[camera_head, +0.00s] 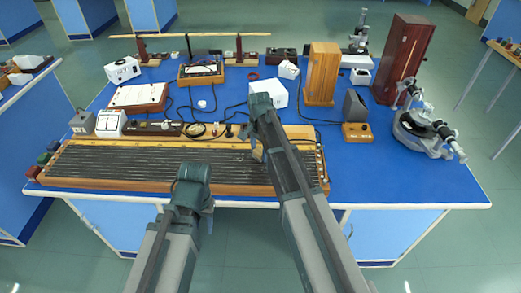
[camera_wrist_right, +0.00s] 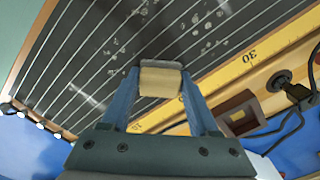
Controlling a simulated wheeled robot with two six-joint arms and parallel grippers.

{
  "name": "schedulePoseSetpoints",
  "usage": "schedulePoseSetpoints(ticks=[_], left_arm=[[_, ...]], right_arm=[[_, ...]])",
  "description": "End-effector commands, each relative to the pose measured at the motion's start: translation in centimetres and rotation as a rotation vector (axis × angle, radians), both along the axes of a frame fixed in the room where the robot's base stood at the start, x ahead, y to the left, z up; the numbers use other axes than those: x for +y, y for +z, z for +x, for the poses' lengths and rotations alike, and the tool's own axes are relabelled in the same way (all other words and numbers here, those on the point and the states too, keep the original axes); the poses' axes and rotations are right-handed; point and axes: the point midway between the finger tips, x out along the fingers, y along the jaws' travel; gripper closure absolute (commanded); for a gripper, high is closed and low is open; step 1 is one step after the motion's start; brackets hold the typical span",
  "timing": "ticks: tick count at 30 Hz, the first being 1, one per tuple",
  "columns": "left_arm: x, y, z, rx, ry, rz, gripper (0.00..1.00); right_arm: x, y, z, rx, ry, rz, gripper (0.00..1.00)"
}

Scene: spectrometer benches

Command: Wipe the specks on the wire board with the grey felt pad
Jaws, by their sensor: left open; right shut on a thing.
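The wire board (camera_head: 130,166), a long dark panel with parallel wires in a wooden frame, lies along the bench's front edge. In the right wrist view, pale specks (camera_wrist_right: 205,24) show on its dark surface in two patches, with another group of specks (camera_wrist_right: 115,52) at left. My right gripper (camera_head: 258,148) is over the board's right part, shut on the grey felt pad (camera_wrist_right: 160,65), whose cream block sits between the fingers. The pad is at the board's surface; contact is unclear. My left gripper (camera_head: 207,208) is open and empty at the board's front edge.
A yellow scale (camera_wrist_right: 225,72) runs along the board's back edge. Behind it stand a white meter (camera_head: 110,122), a white box (camera_head: 268,92) and loose black cables. A wooden box (camera_head: 322,73) stands back right.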

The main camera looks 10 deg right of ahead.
Motion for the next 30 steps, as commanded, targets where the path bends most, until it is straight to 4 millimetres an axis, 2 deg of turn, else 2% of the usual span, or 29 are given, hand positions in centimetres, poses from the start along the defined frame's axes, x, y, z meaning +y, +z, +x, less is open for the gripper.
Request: schedulePoseSetpoints(ticks=[1, 6, 17, 30], left_arm=[[0.0, -0.1, 0.0, 0.0, 0.0, 0.0, 0.5], [0.0, 0.0, 0.0, 0.0, 0.0, 0.0, 0.5], [0.0, 0.1, 0.0, 0.0, 0.0, 0.0, 0.5], [0.0, -0.1, 0.0, 0.0, 0.0, 0.0, 0.5]], right_arm=[[0.3, -0.1, -1.0, 0.005, 0.001, 0.003, 1.0], [0.6, 0.0, -2.4, 0.006, 0.0, 0.001, 1.0], [0.8, 0.1, -3.1, 0.004, -0.001, 0.0, 1.0], [1.7, -0.1, -6.4, 0.004, 0.0, 0.0, 1.0]])
